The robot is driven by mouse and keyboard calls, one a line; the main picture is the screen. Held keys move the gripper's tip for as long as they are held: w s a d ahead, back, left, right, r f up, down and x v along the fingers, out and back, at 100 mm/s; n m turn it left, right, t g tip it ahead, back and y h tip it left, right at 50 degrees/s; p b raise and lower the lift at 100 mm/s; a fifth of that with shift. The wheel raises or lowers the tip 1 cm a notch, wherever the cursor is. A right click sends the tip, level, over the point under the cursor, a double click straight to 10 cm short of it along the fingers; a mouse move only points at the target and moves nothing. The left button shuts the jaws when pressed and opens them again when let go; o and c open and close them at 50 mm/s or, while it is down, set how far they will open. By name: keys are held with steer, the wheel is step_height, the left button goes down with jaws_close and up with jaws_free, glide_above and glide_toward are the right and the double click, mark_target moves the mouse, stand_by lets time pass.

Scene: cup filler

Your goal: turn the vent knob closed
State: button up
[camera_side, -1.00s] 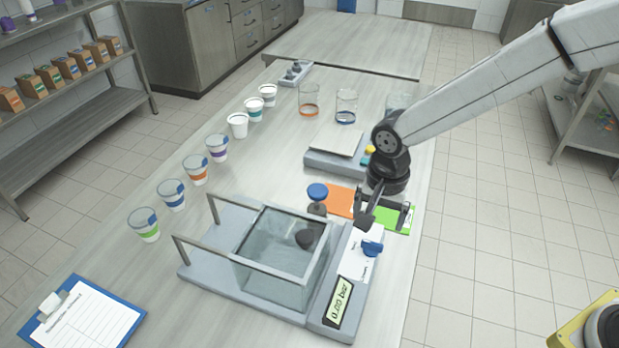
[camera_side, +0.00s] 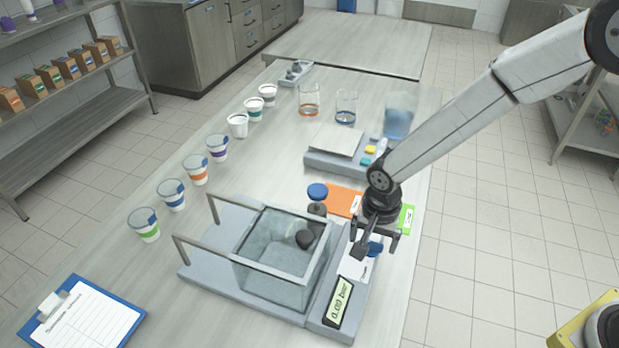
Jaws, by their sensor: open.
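A glass chamber (camera_side: 275,268) stands on a grey base with a display panel (camera_side: 339,302) that reads 0.00 bar. A blue knob (camera_side: 376,246) sits on the white label plate (camera_side: 354,268) and is partly hidden by my gripper. I cannot tell from labels which is the vent knob. My gripper (camera_side: 376,254) is open, pointing down, with its fingers on either side of the blue knob on the plate. Whether they touch it is unclear.
A row of several cups (camera_side: 197,169) stands left of the chamber. Orange (camera_side: 343,200) and green (camera_side: 405,217) cards lie behind my gripper. A scale (camera_side: 337,143) and beakers (camera_side: 346,107) stand farther back. A clipboard (camera_side: 82,318) lies front left.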

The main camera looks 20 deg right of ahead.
steer(key=shift+f, duration=0.25)
steer(key=c, duration=1.2)
steer(key=shift+c, duration=0.2)
